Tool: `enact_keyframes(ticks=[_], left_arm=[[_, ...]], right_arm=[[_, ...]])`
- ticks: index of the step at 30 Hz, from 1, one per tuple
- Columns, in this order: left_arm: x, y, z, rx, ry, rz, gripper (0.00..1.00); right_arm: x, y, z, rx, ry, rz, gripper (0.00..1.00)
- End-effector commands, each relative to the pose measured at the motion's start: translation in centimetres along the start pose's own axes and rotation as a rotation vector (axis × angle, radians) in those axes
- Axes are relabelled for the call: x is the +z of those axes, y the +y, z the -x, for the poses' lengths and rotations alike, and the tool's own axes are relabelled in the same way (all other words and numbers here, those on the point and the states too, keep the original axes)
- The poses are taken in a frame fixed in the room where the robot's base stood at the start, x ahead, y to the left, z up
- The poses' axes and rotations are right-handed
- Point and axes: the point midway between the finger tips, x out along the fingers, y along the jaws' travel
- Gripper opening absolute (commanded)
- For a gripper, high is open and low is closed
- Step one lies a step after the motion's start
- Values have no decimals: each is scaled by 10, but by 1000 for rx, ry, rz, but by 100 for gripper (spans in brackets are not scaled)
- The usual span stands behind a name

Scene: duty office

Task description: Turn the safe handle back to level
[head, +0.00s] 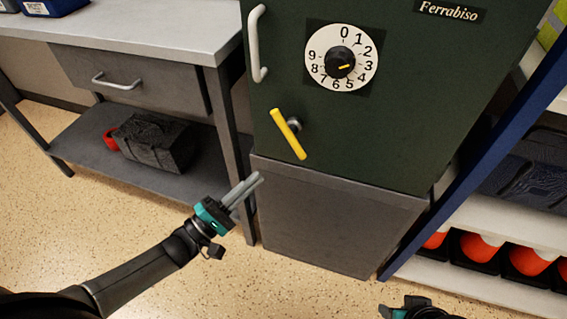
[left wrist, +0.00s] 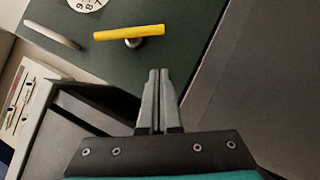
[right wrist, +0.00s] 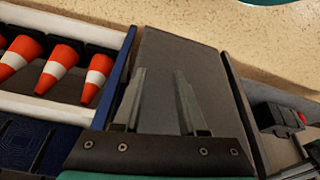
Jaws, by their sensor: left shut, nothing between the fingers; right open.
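The yellow safe handle (head: 288,134) is a bar on a short grey hub on the dark green safe door (head: 400,130). In the head view it is tilted steeply, its upper end to the left and its lower end to the right. The handle also shows in the left wrist view (left wrist: 128,33), beyond the fingertips. My left gripper (head: 250,184) is shut and empty, below and left of the handle, apart from it. The left fingers show closed together in the left wrist view (left wrist: 157,75). My right gripper (right wrist: 158,75) is open and empty, low in front of the safe's stand.
A white number dial (head: 318,68) is above the handle, and a fixed grey pull (head: 256,45) is to its upper left. A grey stand (head: 325,220) supports the safe. A workbench (head: 150,35) is at left. A blue-framed shelf (head: 470,150) with orange cones is at right.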

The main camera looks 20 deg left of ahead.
Motion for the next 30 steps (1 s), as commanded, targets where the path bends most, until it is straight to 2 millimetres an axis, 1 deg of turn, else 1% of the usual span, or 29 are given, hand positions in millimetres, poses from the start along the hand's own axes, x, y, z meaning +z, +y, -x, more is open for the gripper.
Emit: enact_keyframes(ticks=[1,6,7,9,12,18,30], left_arm=[[0,0,-13,6,-3,0,0],[-1,0,-49,5,-2,-1,0],[0,0,-55,5,-2,0,0],[10,0,-60,3,-1,3,0],[19,0,-69,2,-1,2,0],[27,0,-77,0,1,1,0],[28,0,-78,0,1,2,0]], right_arm=[[-1,0,3,1,7,0,41],[-6,1,17,2,30,-1,41],[-6,1,19,2,32,-1,41],[-6,1,20,2,29,-1,41],[-7,1,21,3,32,-1,41],[-8,1,24,3,38,-1,41],[-9,1,25,4,39,-1,41]])
